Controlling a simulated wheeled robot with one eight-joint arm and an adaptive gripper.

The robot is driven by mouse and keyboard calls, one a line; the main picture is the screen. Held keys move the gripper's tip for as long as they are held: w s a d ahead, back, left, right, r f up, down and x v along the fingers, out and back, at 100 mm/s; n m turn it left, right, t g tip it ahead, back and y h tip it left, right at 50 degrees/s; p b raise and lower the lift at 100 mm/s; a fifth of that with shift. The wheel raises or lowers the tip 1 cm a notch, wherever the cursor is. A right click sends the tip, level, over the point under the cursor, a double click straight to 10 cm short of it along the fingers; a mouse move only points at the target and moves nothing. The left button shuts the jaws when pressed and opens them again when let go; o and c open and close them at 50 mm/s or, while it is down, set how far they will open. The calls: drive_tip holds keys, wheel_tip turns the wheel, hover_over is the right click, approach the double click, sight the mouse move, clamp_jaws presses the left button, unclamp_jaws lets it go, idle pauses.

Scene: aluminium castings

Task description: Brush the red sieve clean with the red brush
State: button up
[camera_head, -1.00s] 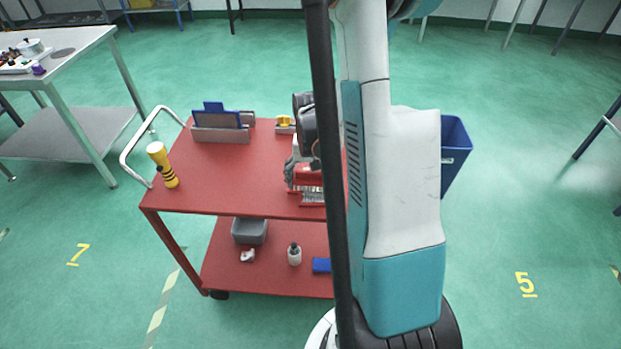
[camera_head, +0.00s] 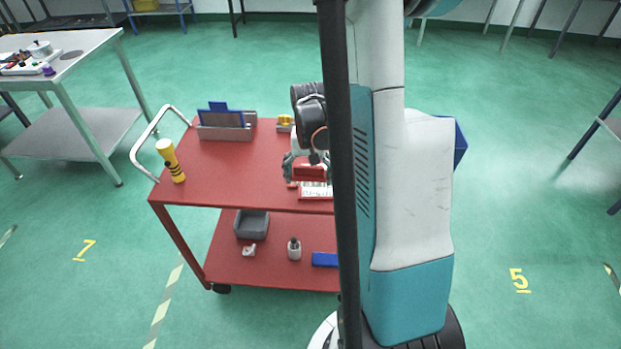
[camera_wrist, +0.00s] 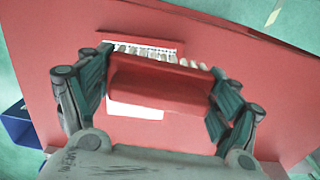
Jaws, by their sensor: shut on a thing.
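My gripper (camera_wrist: 155,95) is shut on the red brush (camera_wrist: 160,82), gripping its block between both fingers. The brush's pale bristles (camera_wrist: 168,54) show along its far side in the wrist view. The brush also shows in the head view (camera_head: 311,173), near the trolley's front edge. The red sieve (camera_head: 317,196) lies flat on the trolley top under the brush. Its red rim and pale inside (camera_wrist: 136,109) show around the brush in the wrist view. I cannot tell whether the bristles touch it. My arm hides the sieve's right part in the head view.
The red trolley (camera_head: 235,175) carries a yellow torch (camera_head: 170,160), a grey holder (camera_head: 226,133) with a blue plate, and a small yellow item (camera_head: 285,121). Its lower shelf holds a grey bin (camera_head: 252,225), a bottle (camera_head: 294,249) and a blue block (camera_head: 325,259). The trolley's middle is clear.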

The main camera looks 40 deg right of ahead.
sight(309, 167)
drive_tip(key=shift+r+p, duration=0.95)
drive_tip(key=shift+r, duration=0.75)
